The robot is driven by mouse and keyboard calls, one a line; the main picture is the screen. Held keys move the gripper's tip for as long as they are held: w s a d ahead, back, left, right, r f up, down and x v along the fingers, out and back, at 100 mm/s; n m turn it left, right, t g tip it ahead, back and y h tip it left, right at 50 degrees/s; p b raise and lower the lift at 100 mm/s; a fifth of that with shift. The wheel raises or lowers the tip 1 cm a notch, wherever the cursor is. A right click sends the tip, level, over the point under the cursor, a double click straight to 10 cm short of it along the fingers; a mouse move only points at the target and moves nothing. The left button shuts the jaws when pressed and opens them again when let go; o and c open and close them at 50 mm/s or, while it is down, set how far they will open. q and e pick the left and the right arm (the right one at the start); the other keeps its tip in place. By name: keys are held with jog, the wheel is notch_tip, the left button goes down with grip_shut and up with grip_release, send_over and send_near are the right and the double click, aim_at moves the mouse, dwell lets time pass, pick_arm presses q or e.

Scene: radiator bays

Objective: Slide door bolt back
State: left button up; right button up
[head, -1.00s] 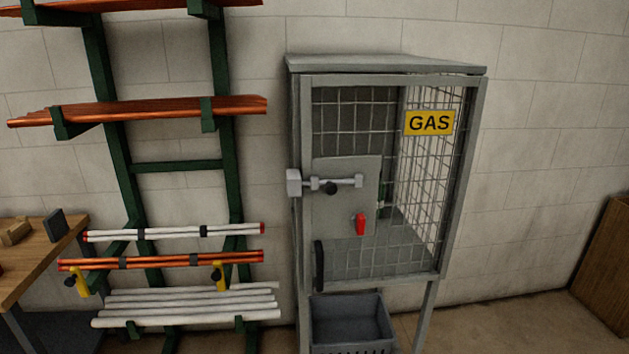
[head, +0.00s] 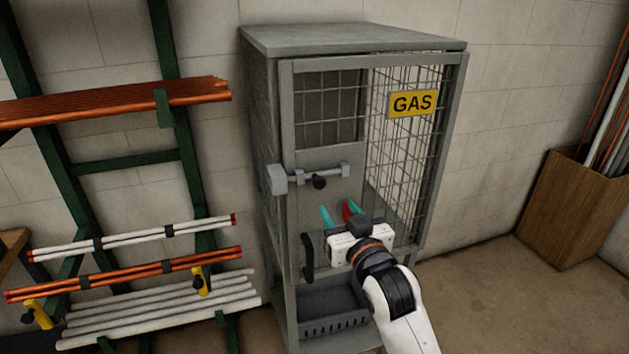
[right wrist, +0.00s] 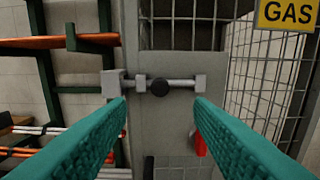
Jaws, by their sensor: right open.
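The door bolt (head: 318,176) is a grey horizontal bar with a dark round knob (head: 319,182), mounted on the plate of the grey mesh gas cabinet's door (head: 325,155). Its left end meets a grey block (head: 277,179) at the cabinet's left post. In the right wrist view the bolt (right wrist: 180,83) and knob (right wrist: 159,87) lie ahead, between and beyond the teal fingers. My right gripper (head: 338,214) is open and empty, below the bolt in the head view and in front of the door. A red tag or lock (head: 348,210) is partly hidden by a finger. My left gripper is not in view.
A black door handle (head: 307,257) is at the lower left of the door. A grey bin (head: 335,318) sits under the cabinet. A green pipe rack (head: 125,161) stands to the left, a wooden box of pipes (head: 567,215) to the right.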

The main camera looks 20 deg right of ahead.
aim_at(321, 183)
jog(key=w+p, duration=0.1)
jog(key=w, duration=0.3)
jog(key=w+p, duration=0.1)
jog(key=w, duration=0.4)
jog(key=shift+w+a, duration=0.2)
jog(key=shift+w, duration=0.7)
jog(key=shift+c, duration=0.6)
grip_shut()
